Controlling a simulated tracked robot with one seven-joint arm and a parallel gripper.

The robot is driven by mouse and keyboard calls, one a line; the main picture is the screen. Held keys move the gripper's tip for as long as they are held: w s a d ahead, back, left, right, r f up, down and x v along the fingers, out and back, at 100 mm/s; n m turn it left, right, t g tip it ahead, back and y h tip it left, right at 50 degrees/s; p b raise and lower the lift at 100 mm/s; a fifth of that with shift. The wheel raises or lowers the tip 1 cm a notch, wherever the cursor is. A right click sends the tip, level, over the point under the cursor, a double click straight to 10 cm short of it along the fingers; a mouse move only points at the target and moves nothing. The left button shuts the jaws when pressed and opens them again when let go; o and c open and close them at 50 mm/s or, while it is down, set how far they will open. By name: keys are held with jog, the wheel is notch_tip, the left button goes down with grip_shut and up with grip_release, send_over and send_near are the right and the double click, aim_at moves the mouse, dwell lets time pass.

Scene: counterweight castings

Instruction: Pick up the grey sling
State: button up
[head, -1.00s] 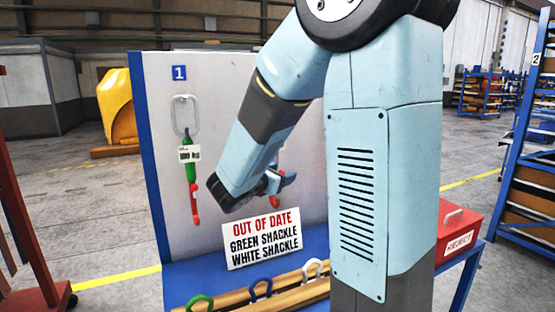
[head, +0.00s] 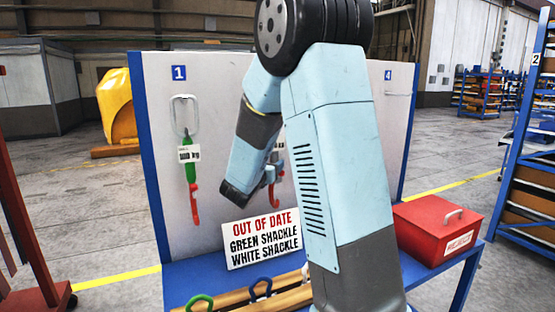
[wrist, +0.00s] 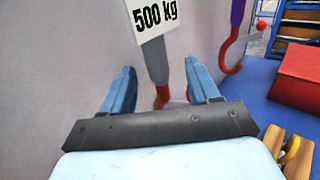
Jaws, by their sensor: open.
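In the wrist view, the grey sling (wrist: 157,60) hangs against the pale board with a white "500 kg" tag (wrist: 157,13) above and a red hook end below. My gripper (wrist: 163,80) is open, with one blue finger on each side of the sling's lower part; contact cannot be told. The red hook is partly hidden behind the gripper body. In the head view my gripper (head: 268,176) is in front of the board, and my arm hides most of the sling there.
A purple sling (wrist: 237,12) with a red hook hangs to the right. A green sling (head: 189,165) hangs at the board's left. An "out of date" sign (head: 262,240) stands below on the blue bench. A red box (head: 438,228) sits at right, and shackles on wooden rails in front.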

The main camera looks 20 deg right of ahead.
aim_at(272, 161)
jog(key=shift+x, duration=2.65)
jog(key=shift+w+a, duration=0.2)
grip_shut()
